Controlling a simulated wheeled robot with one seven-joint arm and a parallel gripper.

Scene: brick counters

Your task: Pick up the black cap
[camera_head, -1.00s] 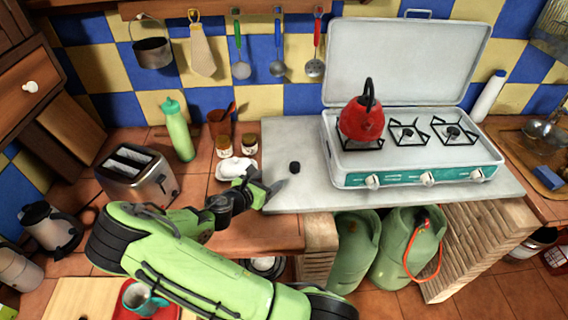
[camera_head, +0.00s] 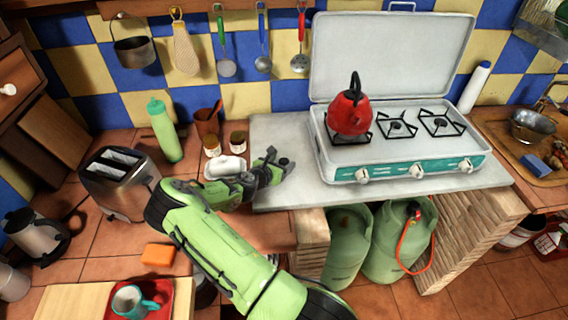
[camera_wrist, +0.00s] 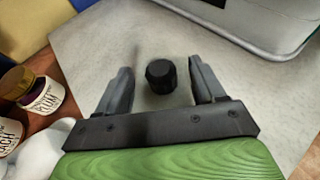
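The black cap (camera_wrist: 161,76) is a small dark ribbed cylinder on the pale stone slab (camera_wrist: 85,45). My gripper is open and empty. In the head view my gripper (camera_head: 275,164) is over the left part of the slab, and the cap shows as a dark spot (camera_head: 284,161) at the fingers, partly hidden.
Two jars (camera_head: 225,143) and a white butter dish (camera_head: 226,167) stand left of my gripper. The camping stove (camera_head: 400,165) with a red kettle (camera_head: 349,112) stands to the right. A toaster (camera_head: 119,183) and a green bottle (camera_head: 165,130) are farther left.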

